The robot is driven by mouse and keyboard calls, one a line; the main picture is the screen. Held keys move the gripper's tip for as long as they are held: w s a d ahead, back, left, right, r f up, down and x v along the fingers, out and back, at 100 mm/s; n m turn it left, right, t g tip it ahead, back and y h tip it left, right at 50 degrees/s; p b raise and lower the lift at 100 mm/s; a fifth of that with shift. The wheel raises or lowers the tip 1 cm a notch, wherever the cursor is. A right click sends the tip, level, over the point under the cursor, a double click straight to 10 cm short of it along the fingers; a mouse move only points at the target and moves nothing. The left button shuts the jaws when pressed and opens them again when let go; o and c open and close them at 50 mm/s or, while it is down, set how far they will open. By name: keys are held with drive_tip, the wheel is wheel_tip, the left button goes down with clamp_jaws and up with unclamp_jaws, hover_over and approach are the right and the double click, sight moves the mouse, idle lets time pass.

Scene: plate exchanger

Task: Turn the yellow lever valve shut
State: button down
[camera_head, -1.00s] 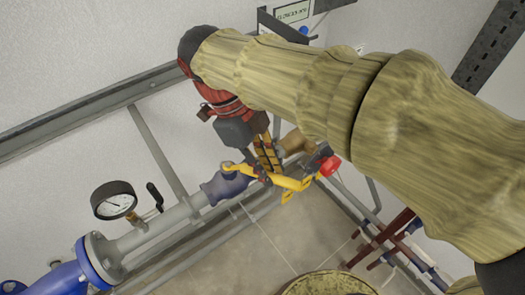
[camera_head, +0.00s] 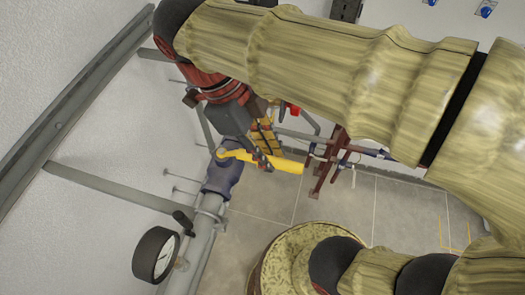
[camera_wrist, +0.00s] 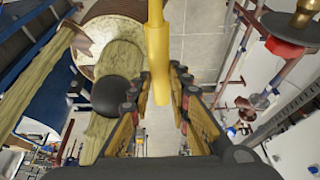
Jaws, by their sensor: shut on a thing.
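The yellow lever (camera_head: 290,165) sits on a blue-purple valve body (camera_head: 221,180) in a grey pipe. In the head view it points right, roughly across the line of the pipe. My gripper (camera_head: 264,161) reaches down from above and is shut on the lever's middle. In the wrist view the lever (camera_wrist: 157,45) runs from the top edge down between the two fingers of my gripper (camera_wrist: 158,95). The fingers partly cover the lever in the head view. The lever's pivot end shows at the valve body.
A round gauge (camera_head: 156,254) and a small black-handled valve (camera_head: 183,220) stand along the pipe near the wall. Dark red pipework (camera_head: 327,162) lies right of the lever tip. A red handle (camera_head: 291,108) shows behind my gripper. Tiled floor (camera_head: 350,205) is open to the right.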

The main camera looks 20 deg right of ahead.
sight(245, 154)
idle(0.3)
drive_tip(key=c, duration=1.7)
unclamp_jaws()
drive_tip(key=shift+o, duration=0.2)
drive_tip(key=shift+a, duration=0.1)
drive_tip(key=v, duration=1.2)
drive_tip(key=shift+s, duration=0.15)
